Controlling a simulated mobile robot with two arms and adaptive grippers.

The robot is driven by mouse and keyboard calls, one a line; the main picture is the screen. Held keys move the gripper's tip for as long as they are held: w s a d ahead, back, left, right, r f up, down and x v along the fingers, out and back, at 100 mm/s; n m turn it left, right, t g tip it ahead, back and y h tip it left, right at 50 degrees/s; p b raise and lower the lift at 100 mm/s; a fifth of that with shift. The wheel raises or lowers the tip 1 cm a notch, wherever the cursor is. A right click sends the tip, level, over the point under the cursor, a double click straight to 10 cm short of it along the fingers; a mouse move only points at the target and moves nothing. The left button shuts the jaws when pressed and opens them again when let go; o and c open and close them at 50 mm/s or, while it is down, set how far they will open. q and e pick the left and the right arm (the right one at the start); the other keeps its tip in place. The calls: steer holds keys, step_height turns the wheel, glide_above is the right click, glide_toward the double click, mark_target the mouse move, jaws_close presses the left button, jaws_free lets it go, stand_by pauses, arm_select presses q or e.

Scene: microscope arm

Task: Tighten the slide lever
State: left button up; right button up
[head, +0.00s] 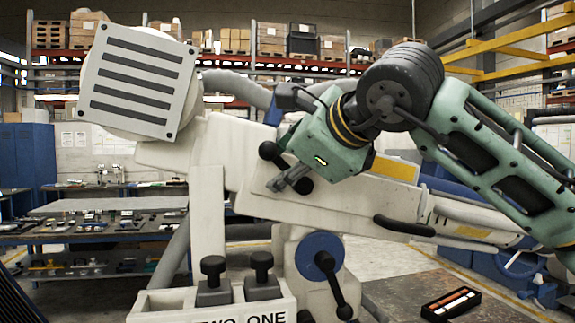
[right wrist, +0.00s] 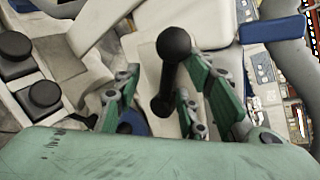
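A black ball-ended lever (head: 270,151) sits on the side of the big off-white microscope arm (head: 222,138); no label shows whether it is the slide lever. My right gripper (head: 290,182) is at this lever and partly covers it. In the right wrist view the lever (right wrist: 172,46) stands between the green fingers of my right gripper (right wrist: 163,82), nearer the right-hand finger. The fingers are apart, with a gap to the lever on the left. Another black lever (head: 335,283) sits on a blue disc (head: 318,252) lower down. My left gripper is out of view.
Two black knobs (head: 262,268) stand in a white holder (head: 215,312) marked TWO and ONE. A black handle (head: 404,227) juts from the arm's lower right. A small black tray (head: 450,304) lies on a table at lower right. Workbenches (head: 90,235) stand behind.

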steer(key=shift+w+d+r, duration=0.1)
steer(key=shift+w+d, duration=0.1)
steer(key=shift+d, duration=0.1)
steer(key=shift+s+d+r, duration=0.15)
steer(key=v, duration=1.1)
steer(key=shift+s, duration=0.2)
